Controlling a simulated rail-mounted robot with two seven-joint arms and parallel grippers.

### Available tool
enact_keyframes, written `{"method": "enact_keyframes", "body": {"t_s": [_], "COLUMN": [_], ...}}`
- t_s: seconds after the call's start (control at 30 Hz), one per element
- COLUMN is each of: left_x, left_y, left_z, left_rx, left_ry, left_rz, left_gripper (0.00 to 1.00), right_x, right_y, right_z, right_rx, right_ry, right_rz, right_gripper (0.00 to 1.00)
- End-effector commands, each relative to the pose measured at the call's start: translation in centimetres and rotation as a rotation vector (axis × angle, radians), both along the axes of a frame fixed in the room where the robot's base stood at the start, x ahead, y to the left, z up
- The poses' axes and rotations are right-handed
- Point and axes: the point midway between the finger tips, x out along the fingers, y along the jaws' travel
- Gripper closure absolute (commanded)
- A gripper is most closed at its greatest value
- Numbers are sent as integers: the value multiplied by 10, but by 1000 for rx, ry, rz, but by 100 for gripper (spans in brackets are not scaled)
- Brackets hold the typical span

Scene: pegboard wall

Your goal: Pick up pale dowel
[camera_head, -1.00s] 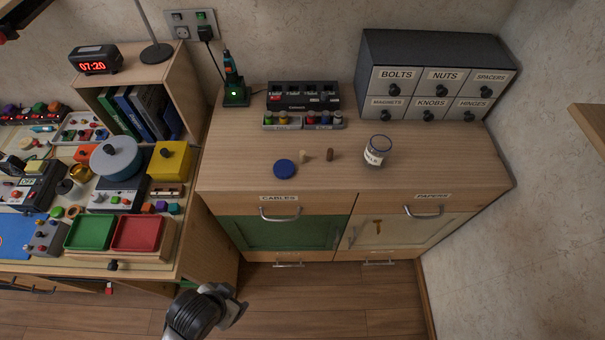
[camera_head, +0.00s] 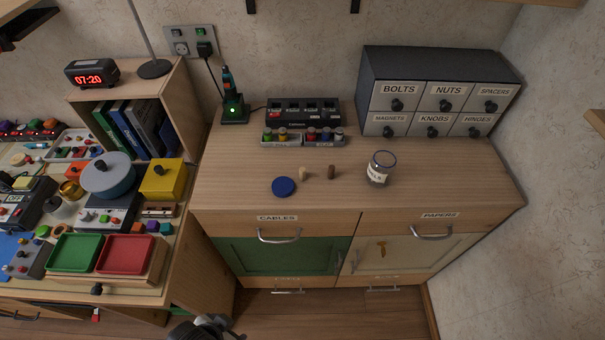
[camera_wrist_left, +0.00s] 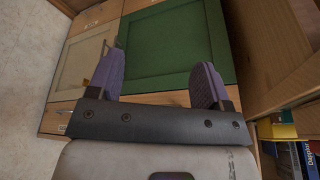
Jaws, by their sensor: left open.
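The pale dowel (camera_head: 303,173) is a small light wooden peg standing on the cabinet top (camera_head: 240,185), between the blue lid (camera_head: 284,187) and a darker brown dowel (camera_head: 331,172). A glass jar (camera_head: 380,168) with a label stands to the right of the dowels. In the left wrist view my left gripper (camera_wrist_left: 160,88) is open and empty, its two purple pads wide apart in front of the cabinet's green door (camera_wrist_left: 175,50). In the head view only part of my left arm shows at the bottom edge, well below the dowels. My right gripper is not seen.
A charger rack (camera_head: 302,112) and small coloured bins (camera_head: 290,139) stand at the back of the cabinet top. A grey drawer unit (camera_head: 440,95) stands back right. A cluttered workbench with red and green trays (camera_head: 125,255) is at left. The cabinet top's front is mostly clear.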

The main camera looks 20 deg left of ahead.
Motion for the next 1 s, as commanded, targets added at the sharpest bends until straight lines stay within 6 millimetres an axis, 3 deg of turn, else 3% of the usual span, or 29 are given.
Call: {"method": "enact_keyframes", "body": {"t_s": [0.33,0.77,1.0], "left_x": [0,0,2], "left_y": [0,0,0], "left_z": [0,-1,0], "left_rx": [0,0,1], "left_ry": [1,1,-1], "left_rz": [0,0,0], "left_gripper": [28,68,68], "right_x": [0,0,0], "right_y": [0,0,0], "right_z": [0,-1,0], "right_rx": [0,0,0], "right_ry": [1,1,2], "right_rz": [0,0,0], "right_gripper": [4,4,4]}}
